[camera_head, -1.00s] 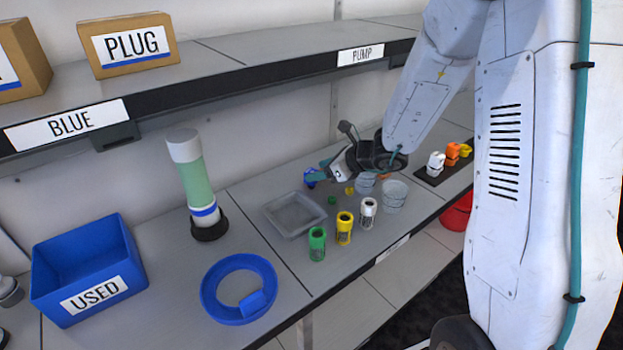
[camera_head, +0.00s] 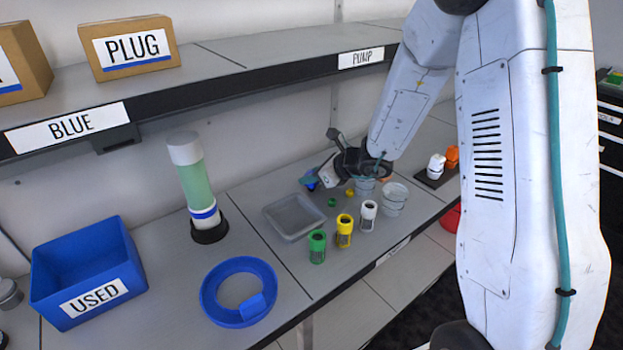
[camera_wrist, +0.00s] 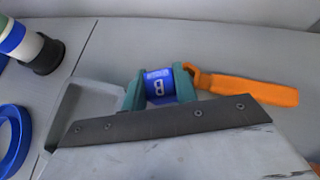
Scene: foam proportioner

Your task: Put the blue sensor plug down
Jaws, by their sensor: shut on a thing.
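The blue sensor plug (camera_wrist: 158,85) is between the teal fingers of my gripper (camera_wrist: 160,92) in the wrist view, with a white mark on its face. My gripper is shut on it. In the head view my gripper (camera_head: 313,182) is over the back of the bench, behind the small coloured parts, and the plug (camera_head: 310,185) shows only as a small blue patch at the fingers. I cannot tell whether the plug touches the bench.
A grey tray (camera_head: 268,215) lies left of my gripper. Green (camera_head: 317,247), yellow (camera_head: 344,231) and white (camera_head: 368,216) cylinders stand in front, by clear cups (camera_head: 394,199). An orange-handled thing (camera_wrist: 245,88) lies right of the plug. A blue ring (camera_head: 205,295) and USED bin (camera_head: 60,260) are left.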

